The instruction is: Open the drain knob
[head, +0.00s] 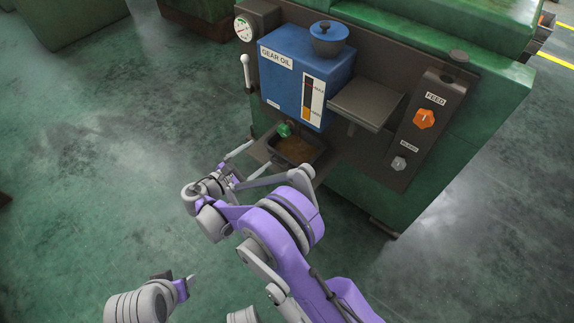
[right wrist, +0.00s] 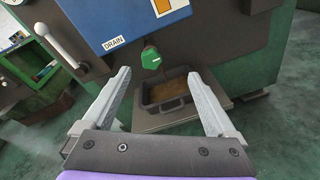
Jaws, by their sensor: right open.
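The green drain knob (head: 284,130) sticks out below the blue gear oil tank (head: 282,82). In the right wrist view the knob (right wrist: 151,59) is below the "DRAIN" label (right wrist: 114,43), with a short dark spout beside it. My right gripper (head: 281,155) is open and empty in front of the knob; in the wrist view its fingers (right wrist: 157,72) are spread, with the knob between and beyond their tips, apparently untouched. My left gripper (head: 183,284) is low at the left in the head view, away from the machine; its jaws are too unclear to judge.
A dark pan (head: 301,149) with brown contents sits on a ledge under the knob. A white-handled lever (head: 246,72) and a gauge (head: 243,28) are at the left. A grey shelf (head: 367,102) and the orange feed knob (head: 424,118) are at the right.

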